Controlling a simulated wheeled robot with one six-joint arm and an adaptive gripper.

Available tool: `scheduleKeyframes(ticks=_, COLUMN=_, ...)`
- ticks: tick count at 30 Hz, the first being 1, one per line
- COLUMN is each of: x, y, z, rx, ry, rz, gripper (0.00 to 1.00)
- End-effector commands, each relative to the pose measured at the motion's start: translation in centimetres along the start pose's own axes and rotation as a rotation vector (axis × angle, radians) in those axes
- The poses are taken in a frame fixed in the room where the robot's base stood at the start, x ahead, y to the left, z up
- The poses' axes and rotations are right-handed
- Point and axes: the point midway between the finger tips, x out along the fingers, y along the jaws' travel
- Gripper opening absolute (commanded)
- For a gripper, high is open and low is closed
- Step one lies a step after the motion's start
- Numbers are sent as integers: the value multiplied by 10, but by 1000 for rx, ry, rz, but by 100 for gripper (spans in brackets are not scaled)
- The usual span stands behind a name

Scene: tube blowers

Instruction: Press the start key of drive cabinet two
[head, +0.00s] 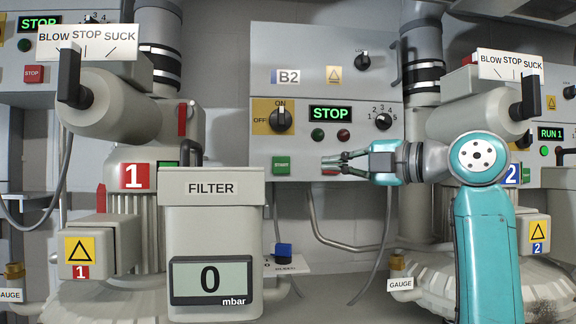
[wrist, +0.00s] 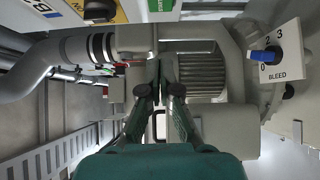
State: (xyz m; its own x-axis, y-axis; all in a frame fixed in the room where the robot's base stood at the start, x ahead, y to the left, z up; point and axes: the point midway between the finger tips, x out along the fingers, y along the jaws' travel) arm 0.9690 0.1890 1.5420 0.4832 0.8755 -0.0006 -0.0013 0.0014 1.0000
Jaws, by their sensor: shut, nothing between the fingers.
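The grey cabinet labelled B2 (head: 262,100) stands in the middle of the head view, and its display (head: 330,113) reads STOP. Its green key (head: 281,165) is at the lower left of its front and is uncovered. A red key (head: 330,171) is to the right, partly hidden behind my fingers. My gripper (head: 328,161) comes in from the right and points left, with its tips right of the green key and apart from it. In the wrist view my gripper (wrist: 160,75) has its fingers together and empty.
A filter box (head: 211,188) reading 0 mbar stands at front left. Blower 1 (head: 132,176) is left and blower 2 (head: 512,174) right, behind my arm. A right-hand display (head: 550,133) reads RUN 1. A blue bleed knob (wrist: 263,55) shows in the wrist view.

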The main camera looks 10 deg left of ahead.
Motion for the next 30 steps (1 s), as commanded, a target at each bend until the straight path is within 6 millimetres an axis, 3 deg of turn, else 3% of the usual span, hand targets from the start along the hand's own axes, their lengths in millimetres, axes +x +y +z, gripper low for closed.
scheduleKeyframes(ticks=11, x=6, y=0, z=0, rx=2, ry=0, rz=0, gripper=0)
scheduleKeyframes(ticks=28, x=104, y=0, z=-1, rx=4, ry=2, rz=-1, gripper=0)
scheduleKeyframes(ticks=30, x=110, y=0, z=9, rx=4, ry=-1, rz=-1, gripper=0)
